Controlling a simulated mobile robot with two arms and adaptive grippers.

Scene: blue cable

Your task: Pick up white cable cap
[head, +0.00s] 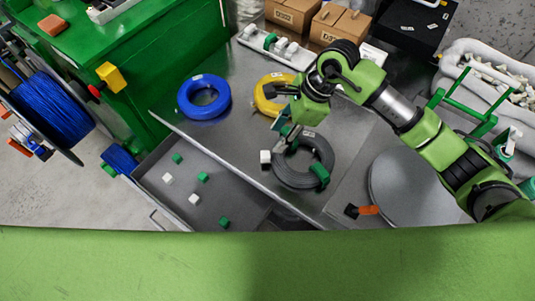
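A small white cable cap (265,157) shows at the left edge of the black cable coil (326,151) on the metal table. I cannot tell whether it is fixed to the cable end. Two more white caps, one at the upper left (168,178) and one lower (194,199), lie in the grey tray (150,190) below the table edge. My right gripper (284,140) points down over the left part of the black coil, just up and right of the nearest white cap. Its fingers are small and partly hidden, so their opening is unclear. My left gripper is out of view.
Green caps (203,177) lie among the white ones in the tray. A blue coil (203,97) and a yellow coil (262,94) lie behind on the table. A round grey plate (400,185) and an orange-handled tool (368,210) are at the right. Cardboard boxes (292,14) stand at the back.

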